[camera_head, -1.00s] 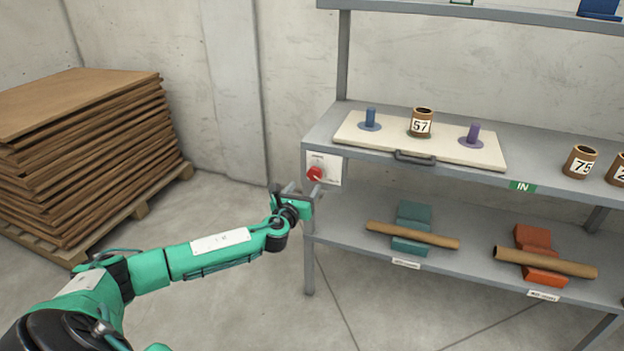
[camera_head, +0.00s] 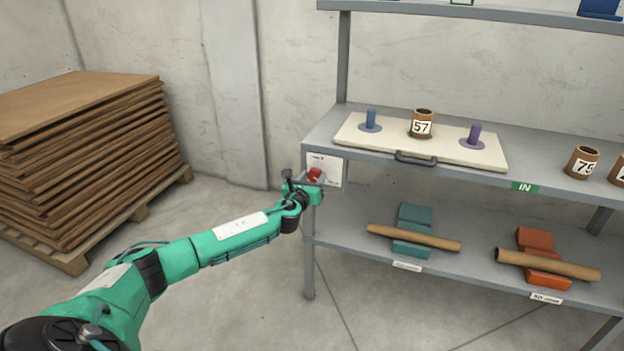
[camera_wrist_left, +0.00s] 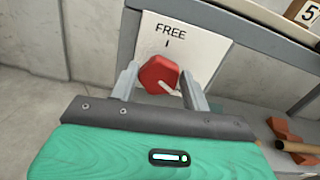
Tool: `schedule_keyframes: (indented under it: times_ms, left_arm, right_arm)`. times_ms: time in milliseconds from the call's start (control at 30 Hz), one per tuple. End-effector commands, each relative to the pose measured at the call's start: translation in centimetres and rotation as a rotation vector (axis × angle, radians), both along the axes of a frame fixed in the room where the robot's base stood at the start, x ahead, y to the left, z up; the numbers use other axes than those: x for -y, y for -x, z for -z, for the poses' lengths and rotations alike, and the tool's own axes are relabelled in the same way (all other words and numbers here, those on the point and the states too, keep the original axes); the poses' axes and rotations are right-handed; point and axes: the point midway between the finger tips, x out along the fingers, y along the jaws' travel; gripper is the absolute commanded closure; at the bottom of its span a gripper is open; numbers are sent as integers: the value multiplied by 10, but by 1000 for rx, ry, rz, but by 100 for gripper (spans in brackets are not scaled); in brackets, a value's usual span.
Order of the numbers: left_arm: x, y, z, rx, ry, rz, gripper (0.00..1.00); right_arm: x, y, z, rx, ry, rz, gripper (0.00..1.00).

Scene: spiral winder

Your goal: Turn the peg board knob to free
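The red peg board knob (camera_head: 314,174) sits on a white plate (camera_head: 331,170) at the left front of the bench. In the left wrist view, the knob (camera_wrist_left: 158,73) is below the word FREE and a short mark on the plate (camera_wrist_left: 203,58). Its white pointer slants down to the right, away from that mark. My left gripper (camera_head: 306,179) is at the knob. In the left wrist view, the fingers of my left gripper (camera_wrist_left: 159,77) are apart, one on each side of the knob; I cannot tell whether they touch it. My right gripper is out of view.
The peg board (camera_head: 452,152) lies on the bench top above the knob, with blue and purple pegs and a tube marked 57 (camera_head: 422,122). A lower shelf (camera_head: 345,225) holds tubes on blocks. Stacked brown sheets (camera_head: 85,150) stand at left. The floor between is clear.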

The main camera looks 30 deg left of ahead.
Motion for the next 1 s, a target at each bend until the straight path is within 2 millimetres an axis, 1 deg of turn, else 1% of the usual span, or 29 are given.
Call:
schedule_keyframes:
  times_ms: [33,133,367,567,767,1000]
  left_arm:
    - [0,0,0,0,0,0,63]
    - [0,0,0,0,0,0,82]
    - [0,0,0,3,13,0,82]
    - [-1,0,1,18,82,-2,82]
    - [-1,1,2,52,223,-2,82]
    - [-2,1,2,106,442,-2,82]
  right_arm:
    - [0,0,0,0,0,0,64]
    - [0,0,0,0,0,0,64]
    - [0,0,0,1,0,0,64]
    - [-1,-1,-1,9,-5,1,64]
    - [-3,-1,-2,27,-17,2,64]
    - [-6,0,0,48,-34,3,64]
